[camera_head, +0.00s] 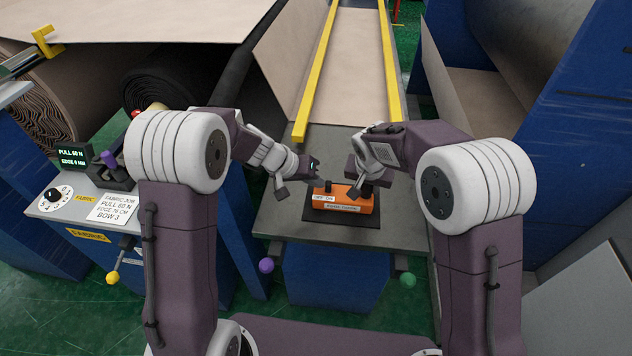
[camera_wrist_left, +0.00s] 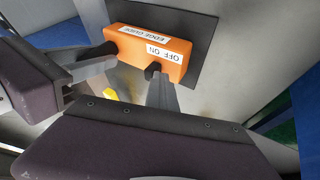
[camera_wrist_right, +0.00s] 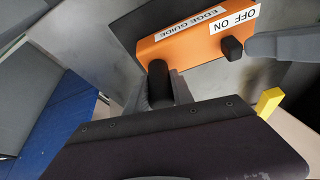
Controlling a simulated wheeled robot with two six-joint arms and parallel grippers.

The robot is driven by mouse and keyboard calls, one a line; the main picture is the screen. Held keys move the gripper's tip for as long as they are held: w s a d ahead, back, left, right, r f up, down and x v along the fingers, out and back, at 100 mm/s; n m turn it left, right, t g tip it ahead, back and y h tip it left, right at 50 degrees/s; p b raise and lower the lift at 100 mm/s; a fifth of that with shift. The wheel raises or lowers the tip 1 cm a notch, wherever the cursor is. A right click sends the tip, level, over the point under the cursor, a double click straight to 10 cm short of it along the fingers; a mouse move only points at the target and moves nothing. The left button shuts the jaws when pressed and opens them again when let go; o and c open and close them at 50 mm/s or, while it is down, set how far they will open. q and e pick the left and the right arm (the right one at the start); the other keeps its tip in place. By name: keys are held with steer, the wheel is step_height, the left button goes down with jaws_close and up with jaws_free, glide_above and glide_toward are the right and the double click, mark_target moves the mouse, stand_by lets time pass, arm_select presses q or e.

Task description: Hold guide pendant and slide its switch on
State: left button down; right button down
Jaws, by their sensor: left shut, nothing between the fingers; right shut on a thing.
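The guide pendant is an orange box (camera_head: 348,201) with a dark mat under it on the grey table; it also shows in the left wrist view (camera_wrist_left: 140,48) and the right wrist view (camera_wrist_right: 190,45). My right gripper (camera_head: 358,189) is shut on the black grip (camera_wrist_right: 158,85) at its right end. The small black switch (camera_wrist_right: 232,48) stands beside the "OFF ON" label and looks nearer the ON word. My left gripper (camera_head: 314,178) is shut and empty, its tip right beside the switch. I cannot tell whether they touch.
A control panel (camera_head: 84,212) with a dial and readout stands at the left. Purple (camera_head: 266,266) and green (camera_head: 408,280) knobs stick out below the table's front edge. Yellow rails (camera_head: 316,75) run behind the table. The table is clear in front of the pendant.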

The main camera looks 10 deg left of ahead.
steer(key=shift+s+f, duration=0.2)
steer(key=shift+f, duration=0.15)
arm_select(q)
steer(key=v, duration=0.9)
steer(key=shift+s+a, duration=0.1)
arm_select(e)
steer(key=c, duration=1.1)
jaws_free()
steer(key=shift+c, duration=0.2)
steer(key=shift+o, duration=0.6)
steer(key=shift+w, duration=0.3)
steer(key=shift+r, duration=0.2)
